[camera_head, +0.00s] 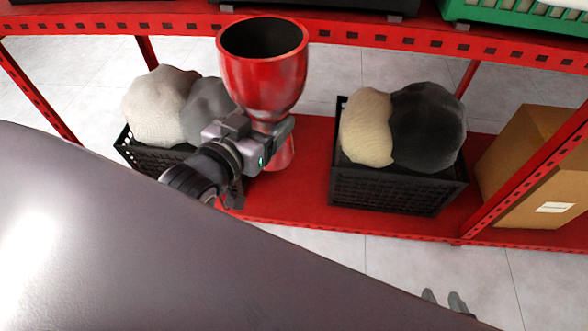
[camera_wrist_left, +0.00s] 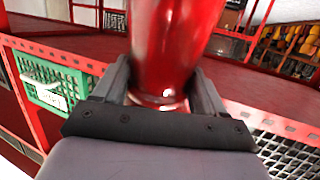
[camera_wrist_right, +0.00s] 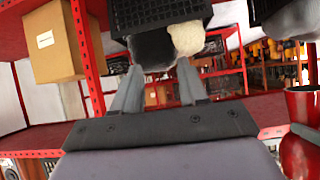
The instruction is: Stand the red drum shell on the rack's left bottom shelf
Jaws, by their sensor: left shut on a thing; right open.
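The red drum shell (camera_head: 262,75) is goblet-shaped and roughly upright, its wide dark mouth up and its narrow foot down. My left gripper (camera_head: 272,128) is shut around its narrow waist; the red shell also fills the middle of the left wrist view (camera_wrist_left: 170,45). The foot shows against the red bottom shelf (camera_head: 307,185), between two black crates. I cannot tell whether it touches the shelf. My right gripper (camera_head: 444,301) shows only its fingertips at the bottom of the head view, apart from the shelf. Its fingers are open and empty in the right wrist view (camera_wrist_right: 160,75).
Black crates (camera_head: 395,192) with rounded, cloth-like items flank the drum on the shelf; the left crate (camera_head: 150,158) is close to my gripper. A cardboard box (camera_head: 530,165) stands right, beyond a red post. The upper shelf's red beam (camera_head: 350,42) crosses behind the drum's mouth.

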